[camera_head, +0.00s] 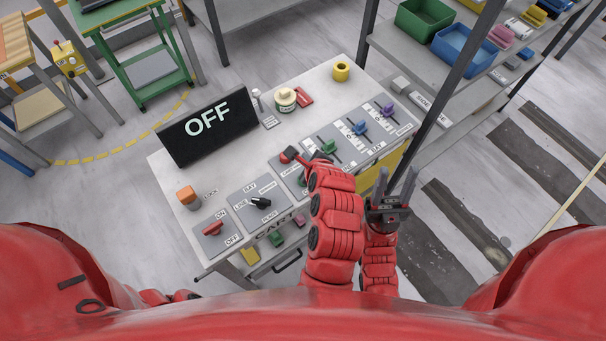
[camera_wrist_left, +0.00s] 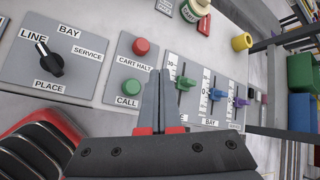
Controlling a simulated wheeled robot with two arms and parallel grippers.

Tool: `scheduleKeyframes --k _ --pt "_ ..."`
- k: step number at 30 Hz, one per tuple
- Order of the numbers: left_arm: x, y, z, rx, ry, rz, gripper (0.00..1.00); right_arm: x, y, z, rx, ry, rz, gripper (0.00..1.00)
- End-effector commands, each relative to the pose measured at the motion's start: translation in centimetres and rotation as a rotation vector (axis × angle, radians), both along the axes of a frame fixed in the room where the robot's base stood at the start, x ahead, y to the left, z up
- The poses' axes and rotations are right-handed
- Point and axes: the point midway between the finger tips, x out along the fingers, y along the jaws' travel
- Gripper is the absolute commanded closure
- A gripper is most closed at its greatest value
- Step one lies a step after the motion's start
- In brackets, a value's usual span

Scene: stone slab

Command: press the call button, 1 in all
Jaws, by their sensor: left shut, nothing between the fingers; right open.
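The green call button (camera_wrist_left: 130,84) sits above the CALL label (camera_wrist_left: 127,101) on a grey plate in the left wrist view, with the red CART HALT button (camera_wrist_left: 141,46) above it. In the head view the call button (camera_head: 303,181) is mostly hidden behind my left arm. My left gripper (camera_wrist_left: 160,76) is shut and empty, its fingers just right of the call button and apart from it in the picture. Its height above the panel I cannot tell. In the head view my left gripper (camera_head: 318,160) is largely covered by its wrist. My right gripper (camera_head: 396,180) is open and empty, off the panel's front right side.
Coloured sliders (camera_wrist_left: 184,84) stand right of the fingers. A black rotary knob (camera_head: 260,203), a red ON/OFF switch (camera_head: 213,228) and an orange LOCK knob (camera_head: 187,196) are to the left. A black OFF sign (camera_head: 208,125) stands behind. A shelf post (camera_head: 455,80) rises at the right.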

Motion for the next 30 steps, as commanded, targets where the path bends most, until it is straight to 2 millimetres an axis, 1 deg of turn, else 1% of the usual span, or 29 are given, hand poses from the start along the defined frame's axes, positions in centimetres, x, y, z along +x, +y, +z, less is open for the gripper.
scheduleKeyframes --k 5,8,14,23,24,27,30 --pt "0.0 0.0 -0.5 -0.001 -0.001 0.000 1.00 0.0 0.0 -0.5 0.000 0.000 0.000 0.53" --pt "0.0 0.0 -1.1 -0.001 -0.002 0.001 1.00 0.0 0.0 -1.3 0.000 0.000 0.000 0.53" --pt "0.1 0.0 -3.3 -0.002 -0.001 0.001 1.00 0.0 0.0 -3.9 0.000 0.000 0.000 0.53" --pt "0.1 0.0 -7.0 -0.002 -0.004 0.001 1.00 0.0 0.0 -8.4 0.000 0.000 0.000 0.53" --pt "0.1 0.1 -6.9 0.002 -0.002 0.001 1.00 0.0 0.0 -7.8 0.000 0.000 0.000 0.53" --pt "0.0 0.0 -8.0 0.002 -0.002 -0.003 1.00 0.0 0.0 -7.8 0.000 0.000 0.000 0.53" --pt "0.1 0.0 -8.6 0.001 -0.002 -0.001 1.00 0.0 0.0 -7.9 0.000 0.000 0.000 0.53"
